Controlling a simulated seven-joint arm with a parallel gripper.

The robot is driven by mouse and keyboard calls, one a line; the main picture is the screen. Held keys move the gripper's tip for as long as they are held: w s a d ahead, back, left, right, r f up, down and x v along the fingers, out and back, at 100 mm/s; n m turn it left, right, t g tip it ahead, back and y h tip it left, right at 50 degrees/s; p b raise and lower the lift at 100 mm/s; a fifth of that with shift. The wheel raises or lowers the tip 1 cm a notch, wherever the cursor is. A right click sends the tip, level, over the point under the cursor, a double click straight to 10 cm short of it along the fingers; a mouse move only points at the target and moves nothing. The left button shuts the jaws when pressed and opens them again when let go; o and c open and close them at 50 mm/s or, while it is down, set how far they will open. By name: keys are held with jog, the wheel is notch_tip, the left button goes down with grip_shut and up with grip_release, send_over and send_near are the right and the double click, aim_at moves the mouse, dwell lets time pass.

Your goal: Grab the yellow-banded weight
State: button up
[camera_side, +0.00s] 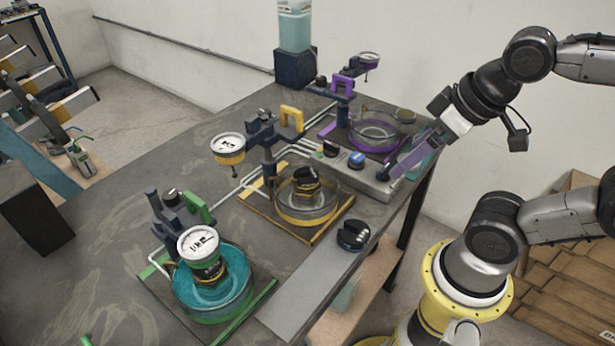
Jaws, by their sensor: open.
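My gripper (406,163) is at the right, over the far end of the grey control panel, well apart from the weight. It is open, with nothing seen between its fingers; the exact gap is hard to make out.
A yellow-rimmed dish (306,213) holding a dark object stands below the middle lever. A green station with a blue-filled dish (213,292) is at the front left. A purple-rimmed dish (375,134) is at the back.

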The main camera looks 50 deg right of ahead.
notch_tip(320, 180, up, 5)
jog(key=m+g, duration=0.5)
jog(key=m, duration=1.4)
send_over(307, 170)
jog(key=shift+g, duration=0.3)
jog(key=f, duration=0.5)
jog(key=a+f, duration=0.1)
jog(key=f, duration=0.2)
jog(key=shift+s+f, duration=0.2)
jog(key=shift+f, duration=0.15)
jog(key=shift+s+f, duration=0.15)
jog(key=shift+f, duration=2.55)
